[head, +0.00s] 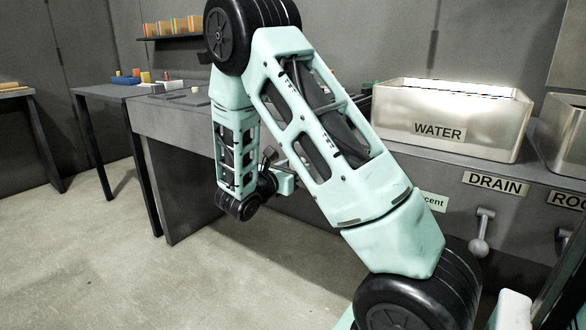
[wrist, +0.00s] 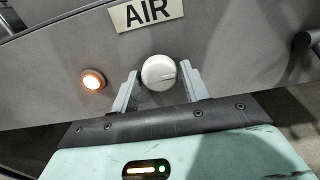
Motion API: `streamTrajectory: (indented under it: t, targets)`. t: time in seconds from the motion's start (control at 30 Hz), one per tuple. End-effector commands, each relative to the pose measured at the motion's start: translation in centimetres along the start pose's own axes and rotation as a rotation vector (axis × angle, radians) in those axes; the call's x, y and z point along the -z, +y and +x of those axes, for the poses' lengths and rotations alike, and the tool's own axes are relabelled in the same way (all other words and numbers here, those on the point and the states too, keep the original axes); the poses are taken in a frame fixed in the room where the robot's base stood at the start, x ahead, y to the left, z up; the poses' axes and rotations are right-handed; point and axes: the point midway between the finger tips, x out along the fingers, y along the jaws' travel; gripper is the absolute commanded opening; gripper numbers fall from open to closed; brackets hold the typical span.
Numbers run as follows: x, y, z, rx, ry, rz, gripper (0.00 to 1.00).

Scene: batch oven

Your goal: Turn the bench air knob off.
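The air knob (wrist: 158,73) is a round, pale knob on the grey bench front, under a sign reading AIR (wrist: 146,12). A thin mark on its face runs roughly sideways toward the right in the wrist view. My gripper (wrist: 160,80) is open, with one finger to the left of the knob and one to the right. Gaps show between the fingers and the knob; I cannot tell how deep they reach. An indicator lamp (wrist: 93,80) left of the knob glows orange. In the head view my arm hides the knob.
A metal WATER basin (head: 450,115) stands on the bench at right, above a DRAIN sign (head: 495,184) and a lever handle (head: 481,230). A dark bar (wrist: 302,40) sticks out right of the knob. The floor (head: 120,255) at left is clear.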

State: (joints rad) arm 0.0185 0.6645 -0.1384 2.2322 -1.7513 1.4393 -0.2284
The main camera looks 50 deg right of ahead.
Motion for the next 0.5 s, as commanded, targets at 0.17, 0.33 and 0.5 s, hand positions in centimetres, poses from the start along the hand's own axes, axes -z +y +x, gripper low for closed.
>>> streamTrajectory:
  t: [0.17, 0.33, 0.5]
  targets:
    - [0.00, -0.01, -0.02, 0.000, 0.000, 0.000, 0.15]
    - [-0.11, -0.01, -0.03, 0.000, 0.000, -0.010, 0.15]
    - [-0.35, -0.03, -0.06, 0.000, -0.001, -0.061, 0.15]
